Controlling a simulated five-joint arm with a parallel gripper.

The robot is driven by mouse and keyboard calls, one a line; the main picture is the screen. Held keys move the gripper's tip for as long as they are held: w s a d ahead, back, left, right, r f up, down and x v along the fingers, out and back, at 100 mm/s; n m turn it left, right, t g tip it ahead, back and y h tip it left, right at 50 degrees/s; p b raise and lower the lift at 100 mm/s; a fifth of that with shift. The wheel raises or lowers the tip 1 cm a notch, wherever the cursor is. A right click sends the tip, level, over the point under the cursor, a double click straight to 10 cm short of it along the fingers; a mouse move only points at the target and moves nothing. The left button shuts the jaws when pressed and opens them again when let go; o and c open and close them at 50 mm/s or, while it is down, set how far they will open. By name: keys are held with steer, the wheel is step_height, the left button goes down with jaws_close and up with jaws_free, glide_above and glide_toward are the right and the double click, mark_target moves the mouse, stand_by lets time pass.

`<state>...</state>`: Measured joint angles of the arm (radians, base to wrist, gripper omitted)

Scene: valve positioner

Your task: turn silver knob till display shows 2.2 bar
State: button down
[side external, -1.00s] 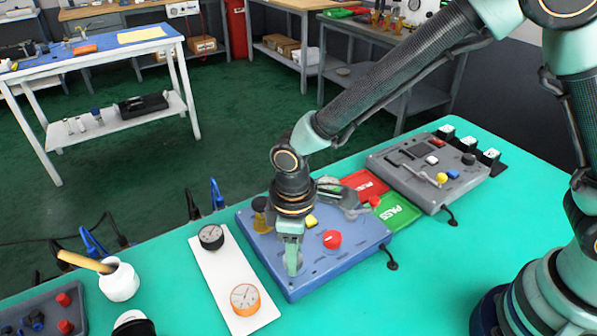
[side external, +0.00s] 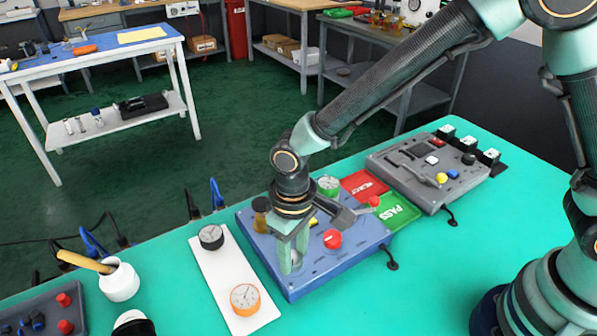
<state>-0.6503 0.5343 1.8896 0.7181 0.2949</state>
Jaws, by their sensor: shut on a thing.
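The blue valve panel (side external: 340,268) lies on the teal bench top. My gripper (side external: 291,262) points down at the panel's left front part, with its two pale green fingers side by side. It is shut on the silver knob (side external: 297,258), of which only a small grey part shows between the fingers. No display reading can be made out. A round dial with a green rim (side external: 328,184) stands at the panel's back, too small to read.
A red knob (side external: 332,239) sits close right of my gripper. A white plate (side external: 222,270) with two gauges lies left of the panel. Green PASS (side external: 399,211) and red (side external: 363,185) cards lie right.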

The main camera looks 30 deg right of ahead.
mark_target(294, 258)
stand_by(0.3)
steer(key=shift+c, duration=2.1)
jaws_free()
step_height(294, 258, up, 12)
steer(key=shift+r, duration=0.1)
steer(key=s+d+r+m+t, duration=0.2)
steer(key=d+r, duration=0.2)
steer(key=d, duration=0.8)
steer(key=s+d+r+m+t, duration=0.2)
steer(key=d+r+t, duration=0.1)
steer(key=d, duration=0.9)
steer(key=shift+d+r+t, duration=0.3)
steer(key=shift+d+r, duration=0.1)
steer(key=shift+r, duration=0.1)
